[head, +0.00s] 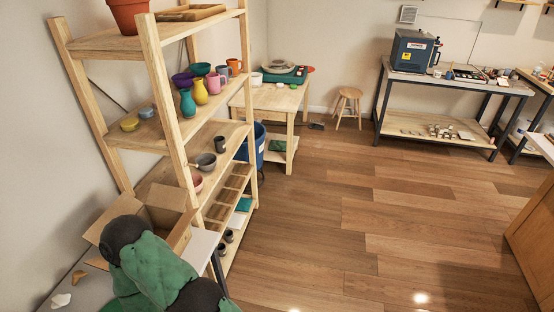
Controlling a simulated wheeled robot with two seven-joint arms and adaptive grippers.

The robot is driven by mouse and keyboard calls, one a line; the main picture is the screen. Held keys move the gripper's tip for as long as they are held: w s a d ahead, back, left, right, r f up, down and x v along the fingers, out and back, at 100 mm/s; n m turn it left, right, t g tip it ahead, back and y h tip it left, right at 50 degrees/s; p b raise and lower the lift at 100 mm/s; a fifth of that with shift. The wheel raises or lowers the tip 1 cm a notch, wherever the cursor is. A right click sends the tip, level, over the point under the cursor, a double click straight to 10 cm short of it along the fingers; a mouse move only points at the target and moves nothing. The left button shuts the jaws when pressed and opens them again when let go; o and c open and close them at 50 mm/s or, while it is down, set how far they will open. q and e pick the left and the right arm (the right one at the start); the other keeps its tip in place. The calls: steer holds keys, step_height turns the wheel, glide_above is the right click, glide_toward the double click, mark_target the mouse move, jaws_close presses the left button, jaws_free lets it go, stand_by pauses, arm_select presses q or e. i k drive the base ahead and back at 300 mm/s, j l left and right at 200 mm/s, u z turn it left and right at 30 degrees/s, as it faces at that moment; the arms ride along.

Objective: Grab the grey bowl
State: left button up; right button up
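A dark grey bowl (206,161) sits upright on the middle board of the wooden shelf unit (148,80), left of centre. A dark cup (220,144) stands just behind it on the right, and a pinkish bowl (197,184) is nearer to me on its left. Nothing touches the grey bowl that I can see. A green and black part of my arm shows at the lower left, in front of a cardboard box. No fingers of either gripper show in the head view.
An open cardboard box (172,217) stands on a grey table (90,290) at the lower left. Coloured vases and mugs fill the board above the grey bowl. A wooden stool (348,106) stands at the back. The wooden floor (370,220) to the right is clear.

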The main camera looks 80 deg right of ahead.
mark_target(206, 162)
steer(key=j+z, duration=0.1)
steer(key=z, duration=0.7)
steer(key=j+z, duration=0.15)
steer(key=z, duration=0.7)
steer(key=k+j+z, duration=0.1)
steer(key=z, duration=0.3)
